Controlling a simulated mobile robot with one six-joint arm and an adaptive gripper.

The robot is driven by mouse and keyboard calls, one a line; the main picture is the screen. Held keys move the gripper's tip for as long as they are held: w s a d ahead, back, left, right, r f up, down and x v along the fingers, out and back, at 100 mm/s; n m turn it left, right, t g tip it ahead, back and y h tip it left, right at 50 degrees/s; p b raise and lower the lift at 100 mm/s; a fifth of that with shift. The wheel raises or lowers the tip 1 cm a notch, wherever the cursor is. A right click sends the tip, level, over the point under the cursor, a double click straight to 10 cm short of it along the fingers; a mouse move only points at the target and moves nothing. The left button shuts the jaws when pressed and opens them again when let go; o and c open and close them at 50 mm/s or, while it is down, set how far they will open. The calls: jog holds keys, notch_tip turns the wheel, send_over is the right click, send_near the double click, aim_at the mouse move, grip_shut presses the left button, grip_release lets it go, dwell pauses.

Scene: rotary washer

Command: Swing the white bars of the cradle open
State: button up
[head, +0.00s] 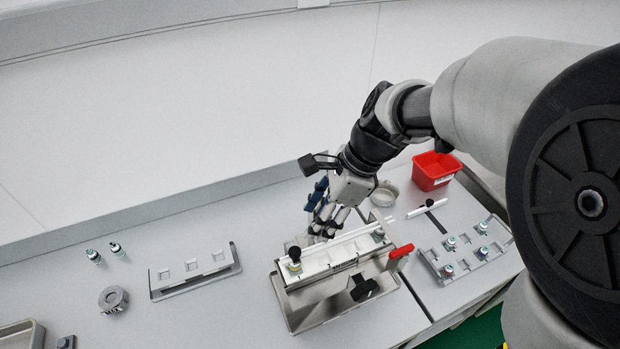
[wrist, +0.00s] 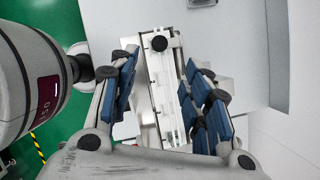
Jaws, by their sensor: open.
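The cradle (head: 345,308) is a grey metal frame on the bench in the middle of the head view. White bars (head: 338,252) lie lengthwise across its top, with a black knob (head: 295,254) standing near their left end. The bars also show in the wrist view (wrist: 166,88), with a black knob (wrist: 159,43) near the far end. My gripper (head: 322,231) is open over the far side of the cradle. In the wrist view its blue-padded fingers (wrist: 158,78) are apart on either side of the bars. Whether a finger touches the bars cannot be told.
A slotted rack (head: 195,272) and a metal ring (head: 113,299) stand left. A rack with vials (head: 465,255) and a red bin (head: 432,171) are right.

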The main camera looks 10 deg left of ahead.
aim_at(295, 250)
jog(key=b+x, duration=0.2)
jog(key=x, duration=1)
jog(key=shift+d, duration=0.1)
grip_shut()
